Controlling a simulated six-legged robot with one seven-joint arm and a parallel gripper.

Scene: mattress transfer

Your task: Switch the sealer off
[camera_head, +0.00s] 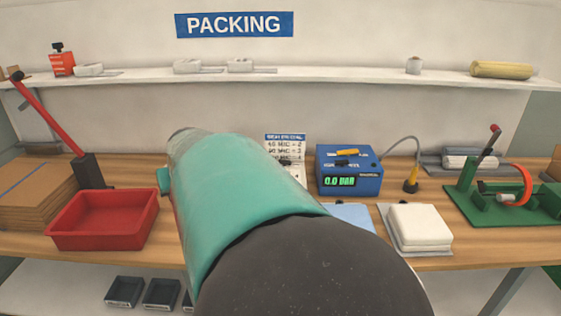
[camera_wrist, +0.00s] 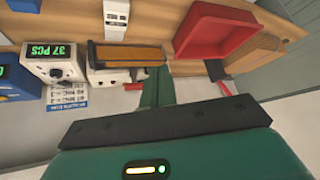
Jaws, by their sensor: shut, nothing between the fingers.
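A low white machine (camera_wrist: 108,78) with an orange-brown bar (camera_wrist: 130,54) along it looks like the sealer. In the wrist view, which is upside down, it stands between the counter and the red tray. Its switch is too small to make out. In the head view my teal and black arm hides that part of the bench. My green gripper (camera_wrist: 165,78) is shut and empty. Its tip appears close to the bar's right end; I cannot tell whether it touches. A settings card (camera_head: 287,148) stands against the wall and also shows in the wrist view (camera_wrist: 68,103).
A white counter (camera_wrist: 57,72) reading 37 PCS is beside the machine. A blue unit (camera_head: 348,170) reads 0.0 BAR. A red tray (camera_head: 103,219) and a red lever (camera_head: 48,115) are left. White pads (camera_head: 418,224) and a green tool (camera_head: 505,200) are right. A shelf (camera_head: 300,76) runs above.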

